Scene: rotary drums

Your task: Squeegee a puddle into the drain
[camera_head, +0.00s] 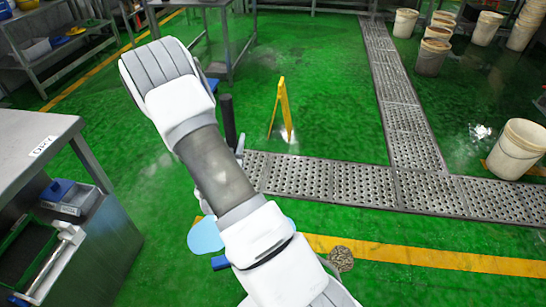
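A flat light-blue patch (206,235), which looks like the puddle, lies on the green floor partly behind my arm. A metal drain channel with perforated covers (330,183) runs across the floor beyond it, with a branch going back. A dark upright pole (228,122) shows just beyond my arm; it may be the squeegee's handle. A small blue piece (220,263) shows beside the patch, mostly hidden, and I cannot tell whether it belongs to the squeegee. My arm crosses the middle and hides my gripper, so I cannot see what it holds.
A steel table (35,135) and a cabinet with blue and green trays stand at left. A yellow floor sign (284,108) stands beyond the channel. White buckets (516,150) stand at right. A round brownish thing (341,258) lies by the yellow floor line (430,257). Right foreground is clear.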

